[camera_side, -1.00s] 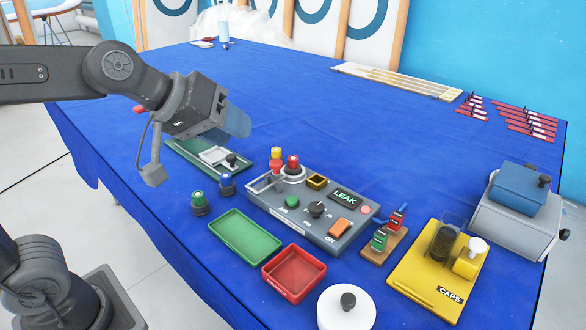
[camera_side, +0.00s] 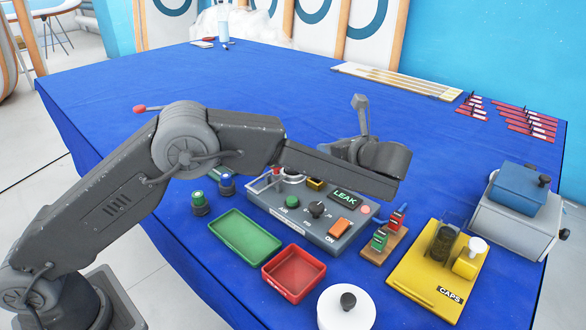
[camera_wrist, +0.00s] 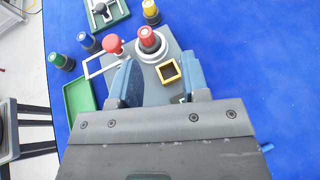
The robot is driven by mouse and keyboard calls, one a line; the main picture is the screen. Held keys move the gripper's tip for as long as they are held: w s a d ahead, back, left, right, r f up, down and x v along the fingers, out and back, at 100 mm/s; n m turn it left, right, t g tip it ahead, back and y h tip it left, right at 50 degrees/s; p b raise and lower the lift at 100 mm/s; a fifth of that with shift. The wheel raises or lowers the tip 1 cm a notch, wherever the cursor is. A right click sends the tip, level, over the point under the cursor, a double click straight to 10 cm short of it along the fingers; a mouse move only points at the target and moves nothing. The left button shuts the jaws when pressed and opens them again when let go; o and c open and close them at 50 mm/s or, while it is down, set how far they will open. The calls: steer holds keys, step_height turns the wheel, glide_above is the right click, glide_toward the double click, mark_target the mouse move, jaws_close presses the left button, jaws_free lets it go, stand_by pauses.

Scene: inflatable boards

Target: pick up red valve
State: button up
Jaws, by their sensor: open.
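The red valve (camera_wrist: 149,38) stands upright in a white round seat on the grey panel in the wrist view. In the side view my arm hides it. My gripper (camera_wrist: 158,60) has its two blue fingers apart, with nothing held between them. In the wrist picture, the valve shows just above the gap between the fingertips. I cannot tell the height of the fingers above it. In the side view my arm spans the panel and the fingers are hidden.
A red knob (camera_wrist: 114,44) sits left of the valve. A small yellow-rimmed box (camera_wrist: 168,72) is close to the right finger. Yellow (camera_wrist: 150,10), blue (camera_wrist: 88,42) and green (camera_wrist: 60,60) valves stand around. Green (camera_side: 244,237) and red (camera_side: 293,272) trays lie in front.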

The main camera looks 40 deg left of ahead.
steer(key=shift+n+g, duration=0.8)
steer(key=x, duration=0.4)
steer(key=s+f+x, duration=0.1)
steer(key=x, duration=0.4)
steer(key=s+f+x, duration=0.1)
steer(key=x, duration=0.4)
steer(key=shift+d, duration=0.35)
steer(key=shift+c, duration=0.4)
jaws_close()
